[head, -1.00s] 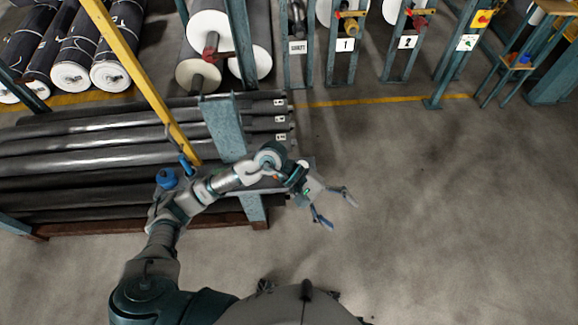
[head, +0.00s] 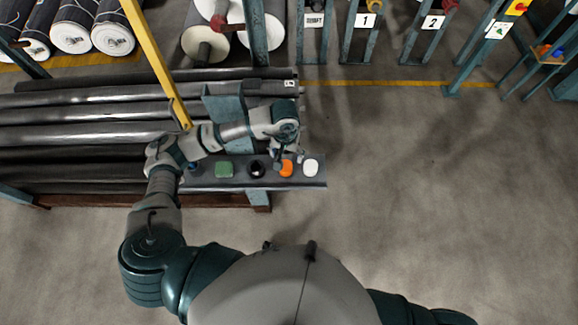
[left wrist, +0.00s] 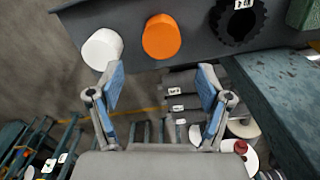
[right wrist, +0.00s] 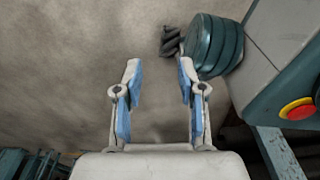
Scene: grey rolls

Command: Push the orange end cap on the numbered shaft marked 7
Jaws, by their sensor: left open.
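The orange end cap (head: 287,168) sits on a dark narrow shelf (head: 318,181) in front of the stacked shafts, between a white cap (head: 311,167) and a black ring-like piece (head: 257,168). The cap also shows near the top of the left wrist view (left wrist: 161,36). My left gripper (left wrist: 161,80) is open and empty, apart from the orange cap; in the head view it is mostly hidden under its wrist. White number tags (left wrist: 176,107) mark shaft ends, too small to read. My right gripper (right wrist: 159,75) is open and empty above the floor.
A green block (head: 224,169) is farther left on the shelf. A blue-green post (head: 229,104) and a yellow bar (head: 155,62) stand close to my left arm. Racks signed 1 (head: 367,20) and 2 (head: 433,22) stand behind. The floor at right is clear.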

